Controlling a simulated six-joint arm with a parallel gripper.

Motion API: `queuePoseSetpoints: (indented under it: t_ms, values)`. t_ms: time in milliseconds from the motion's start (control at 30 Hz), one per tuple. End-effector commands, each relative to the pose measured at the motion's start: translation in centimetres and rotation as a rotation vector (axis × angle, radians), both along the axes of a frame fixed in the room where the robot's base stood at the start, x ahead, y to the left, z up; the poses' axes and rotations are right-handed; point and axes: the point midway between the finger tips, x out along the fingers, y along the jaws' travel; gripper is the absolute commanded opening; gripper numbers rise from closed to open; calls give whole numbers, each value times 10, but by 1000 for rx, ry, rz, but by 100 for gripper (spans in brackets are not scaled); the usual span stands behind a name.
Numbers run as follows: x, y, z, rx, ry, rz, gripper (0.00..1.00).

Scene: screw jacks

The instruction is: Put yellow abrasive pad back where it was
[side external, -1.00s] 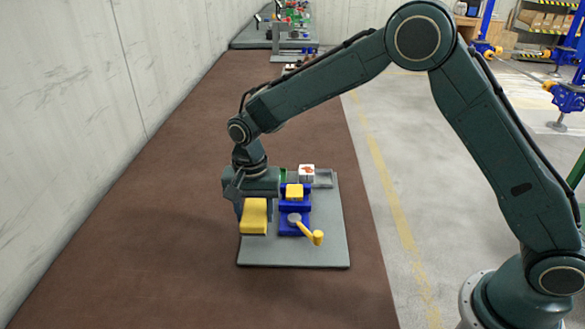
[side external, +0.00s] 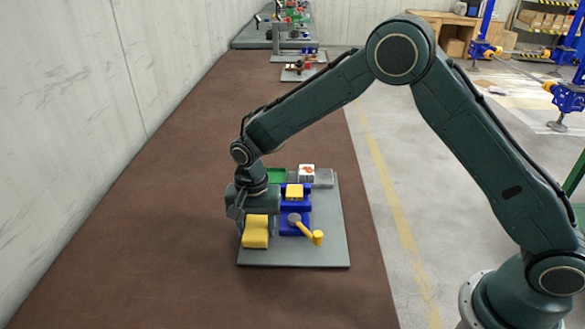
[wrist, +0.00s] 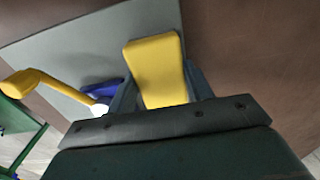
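The yellow abrasive pad (side external: 255,238) is a thick yellow block below my gripper (side external: 257,214), over the left part of the grey base plate (side external: 325,245). In the wrist view the pad (wrist: 157,68) sits between the two dark fingers of my gripper (wrist: 163,96), which lie close against its sides. The gripper looks shut on it, and the pad's near end is hidden by the gripper body. Whether the pad touches the plate is unclear.
Right of the pad stands a blue screw jack (side external: 287,223) with a yellow crank handle (side external: 310,234). Behind are a yellow-topped blue part (side external: 294,191), a green tray (side external: 277,174) and a white block with a red mark (side external: 306,172).

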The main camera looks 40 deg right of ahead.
Motion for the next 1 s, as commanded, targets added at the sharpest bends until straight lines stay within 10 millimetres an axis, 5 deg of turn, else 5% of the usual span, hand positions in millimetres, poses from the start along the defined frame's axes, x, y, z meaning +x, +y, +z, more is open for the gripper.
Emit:
queuePoseSetpoints:
  t_ms: [567,1000]
  values:
    - [0,0,10,0,-1,0,58]
    - [0,1,73,1,-4,0,58]
